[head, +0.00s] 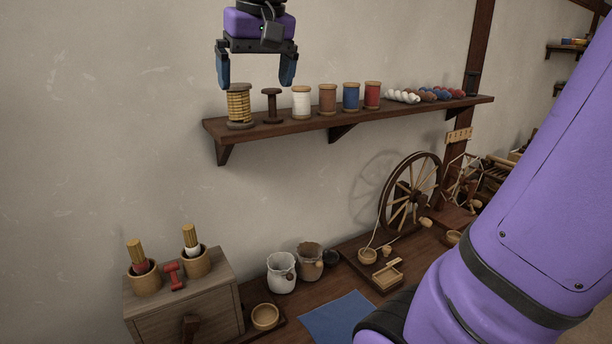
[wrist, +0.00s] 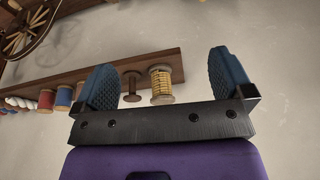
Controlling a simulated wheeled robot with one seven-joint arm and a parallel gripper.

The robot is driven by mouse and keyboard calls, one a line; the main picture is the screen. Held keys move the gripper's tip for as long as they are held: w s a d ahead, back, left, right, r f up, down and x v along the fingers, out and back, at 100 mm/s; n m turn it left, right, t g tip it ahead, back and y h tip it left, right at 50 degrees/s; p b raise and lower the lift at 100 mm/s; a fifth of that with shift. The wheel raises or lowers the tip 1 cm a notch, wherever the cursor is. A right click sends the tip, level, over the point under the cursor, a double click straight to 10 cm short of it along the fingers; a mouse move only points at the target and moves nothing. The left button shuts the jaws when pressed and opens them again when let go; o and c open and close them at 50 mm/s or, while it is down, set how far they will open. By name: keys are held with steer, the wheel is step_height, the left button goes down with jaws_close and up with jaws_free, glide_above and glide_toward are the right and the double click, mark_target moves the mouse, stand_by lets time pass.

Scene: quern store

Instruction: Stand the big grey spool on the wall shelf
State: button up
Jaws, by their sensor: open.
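The largest spool (head: 239,105), with greyish flanges and yellow-brown winding, stands upright at the left end of the wall shelf (head: 350,115). No other big grey spool shows, so I take it for the one named. My gripper (head: 256,78) is open and empty, fingers pointing down, above the shelf's left end. Its left finger is near the spool's top in the head view; I cannot tell the depth between them. In the wrist view, the spool (wrist: 161,85) and the shelf (wrist: 80,77) show beyond the gap between my open fingers (wrist: 164,85).
A dark empty spool (head: 272,106) stands just right of the big spool. White, brown, blue and red spools and several skeins (head: 425,95) fill the shelf further right. Below are a spinning wheel (head: 410,195), pots and a drawer box (head: 180,300). The wall above is clear.

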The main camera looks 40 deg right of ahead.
steer(key=s+a+f+n+t, duration=0.1)
steer(key=s+f+n+t, duration=0.1)
steer(key=s+f, duration=1.1)
steer(key=shift+s+a+n+y, duration=0.3)
steer(key=shift+n, duration=0.1)
